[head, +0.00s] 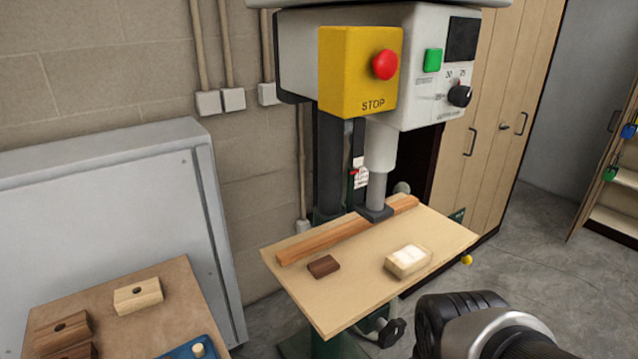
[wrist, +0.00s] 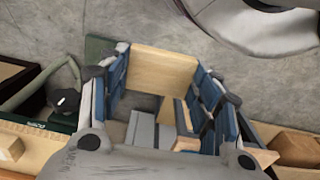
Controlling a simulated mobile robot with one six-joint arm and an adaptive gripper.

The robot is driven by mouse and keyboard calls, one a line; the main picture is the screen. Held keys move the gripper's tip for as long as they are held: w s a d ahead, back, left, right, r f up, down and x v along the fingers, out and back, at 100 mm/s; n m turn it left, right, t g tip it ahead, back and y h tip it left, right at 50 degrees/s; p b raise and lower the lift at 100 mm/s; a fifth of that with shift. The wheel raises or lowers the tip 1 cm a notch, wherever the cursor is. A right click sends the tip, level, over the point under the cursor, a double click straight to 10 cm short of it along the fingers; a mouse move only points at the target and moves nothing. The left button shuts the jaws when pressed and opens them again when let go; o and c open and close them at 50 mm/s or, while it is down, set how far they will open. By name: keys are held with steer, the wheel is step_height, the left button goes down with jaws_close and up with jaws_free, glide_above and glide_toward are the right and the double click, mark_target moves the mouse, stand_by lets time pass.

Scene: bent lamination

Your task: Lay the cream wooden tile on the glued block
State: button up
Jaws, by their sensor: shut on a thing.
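The cream wooden tile (wrist: 160,70) is held upright between the blue-padded fingers of my gripper (wrist: 165,85) in the wrist view. My gripper is shut on it, with bare grey floor behind it. The glued block (head: 408,261) is pale wood with a white glue patch on top. It sits on the right front part of the press table (head: 345,300) in the head view. In that view my arm is at the lower right, in front of the table; the fingertips and tile cannot be made out there.
A small dark brown block (head: 323,266) lies left of the glued block. A long wooden strip (head: 335,233) runs across the table behind both, under the press ram (head: 377,190). A board (head: 165,318) with several blocks and a blue tray (head: 190,349) is at lower left.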

steer(key=w+f+m, duration=0.3)
steer(key=w+f, duration=0.2)
steer(key=w, duration=0.5)
steer(key=w+f+m, duration=0.4)
steer(key=w+f, duration=0.2)
steer(key=w, duration=0.4)
steer(key=shift+w+d, duration=0.15)
steer(key=shift+d, duration=0.25)
